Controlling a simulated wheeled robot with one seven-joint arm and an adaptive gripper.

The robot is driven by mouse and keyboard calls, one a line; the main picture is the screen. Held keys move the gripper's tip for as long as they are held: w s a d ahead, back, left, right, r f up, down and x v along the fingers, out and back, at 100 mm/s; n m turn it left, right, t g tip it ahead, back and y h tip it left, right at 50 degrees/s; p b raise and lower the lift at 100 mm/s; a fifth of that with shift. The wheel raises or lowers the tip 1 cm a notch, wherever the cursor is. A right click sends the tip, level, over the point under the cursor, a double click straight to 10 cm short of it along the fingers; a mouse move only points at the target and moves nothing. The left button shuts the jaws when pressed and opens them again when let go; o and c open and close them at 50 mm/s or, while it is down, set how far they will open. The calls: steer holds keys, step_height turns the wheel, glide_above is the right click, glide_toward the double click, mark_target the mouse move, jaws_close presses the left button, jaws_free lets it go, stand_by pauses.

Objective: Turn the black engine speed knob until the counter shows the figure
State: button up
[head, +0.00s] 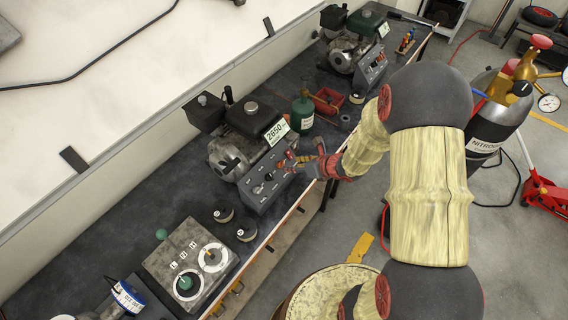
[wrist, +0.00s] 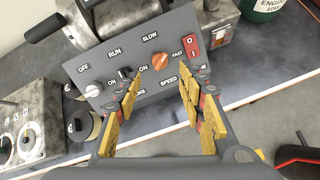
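The engine's grey control panel (wrist: 145,62) faces my gripper in the wrist view. An orange knob (wrist: 160,62) sits between the SLOW and FAST labels, above the word SPEED. A black knob (wrist: 125,73) is left of it, under RUN. The counter (head: 276,131) on the engine appears to read 2650 in the head view. My gripper (wrist: 162,80) is open, its yellow-padded fingers apart, with the orange knob just beyond the gap between the tips. Nothing is between the fingers.
A red rocker switch (wrist: 191,42) is right of the orange knob, and a pale knob (wrist: 93,90) is at the panel's left. A green bottle (head: 302,113) stands behind my gripper. A box with two dials (head: 190,262) is nearer on the bench. A second engine (head: 347,50) stands farther back.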

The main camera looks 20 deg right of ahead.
mark_target(282, 164)
steer(key=b+x, duration=0.1)
steer(key=x, duration=0.6)
steer(key=shift+w+a+f, duration=0.1)
steer(key=shift+w+f, duration=0.05)
steer(key=shift+w, duration=0.05)
steer(key=shift+c, duration=0.3)
jaws_close()
